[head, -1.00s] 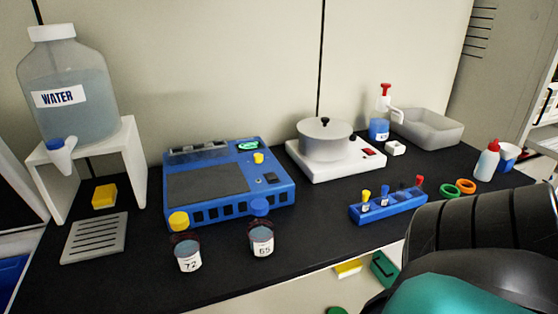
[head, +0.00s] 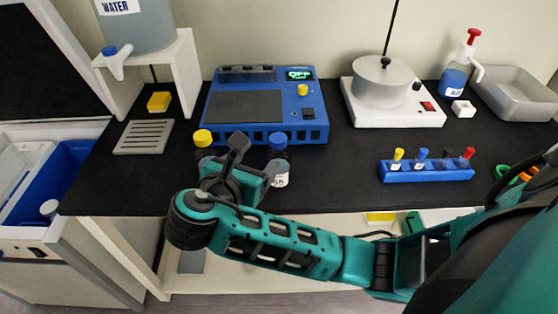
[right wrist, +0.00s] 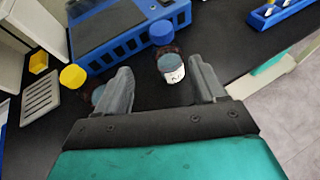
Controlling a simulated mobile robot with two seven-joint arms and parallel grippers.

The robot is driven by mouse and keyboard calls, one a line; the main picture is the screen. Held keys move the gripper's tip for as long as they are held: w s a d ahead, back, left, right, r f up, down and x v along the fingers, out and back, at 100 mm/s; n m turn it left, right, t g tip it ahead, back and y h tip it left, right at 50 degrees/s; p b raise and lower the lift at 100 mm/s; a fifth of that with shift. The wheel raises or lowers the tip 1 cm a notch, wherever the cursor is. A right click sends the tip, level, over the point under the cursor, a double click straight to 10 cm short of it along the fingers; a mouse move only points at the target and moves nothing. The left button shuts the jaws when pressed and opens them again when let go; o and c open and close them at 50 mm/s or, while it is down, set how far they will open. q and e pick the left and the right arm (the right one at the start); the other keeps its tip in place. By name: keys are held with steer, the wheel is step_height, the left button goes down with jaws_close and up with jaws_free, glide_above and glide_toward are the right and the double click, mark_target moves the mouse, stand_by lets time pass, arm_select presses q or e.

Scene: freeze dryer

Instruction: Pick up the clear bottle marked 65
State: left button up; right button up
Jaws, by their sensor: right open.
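The clear bottle marked 65 (head: 281,174) stands upright on the black bench, with a blue cap (head: 278,140) and a white label. My right gripper (head: 250,163) is open and empty just left of it in the head view, partly covering it. In the right wrist view the bottle (right wrist: 171,69) shows beyond and between the two spread grey fingers, nearer the right one, and neither finger is closed on it. A similar bottle with a yellow cap (head: 203,138) stands to the left, its body mostly hidden by my gripper. My left gripper is not in view.
A blue device (head: 265,135) with a lit display stands right behind the bottles. A blue rack (head: 427,172) with colored-cap tubes is to the right. A slotted grey plate (head: 143,137) and a yellow block (head: 159,101) lie left. Bench between bottle and rack is clear.

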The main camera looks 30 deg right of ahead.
mark_target(275, 143)
steer(key=shift+h, duration=0.3)
steer(key=x, duration=1.2)
steer(key=shift+d+r, duration=0.3)
steer(key=shift+d, duration=0.15)
jaws_close()
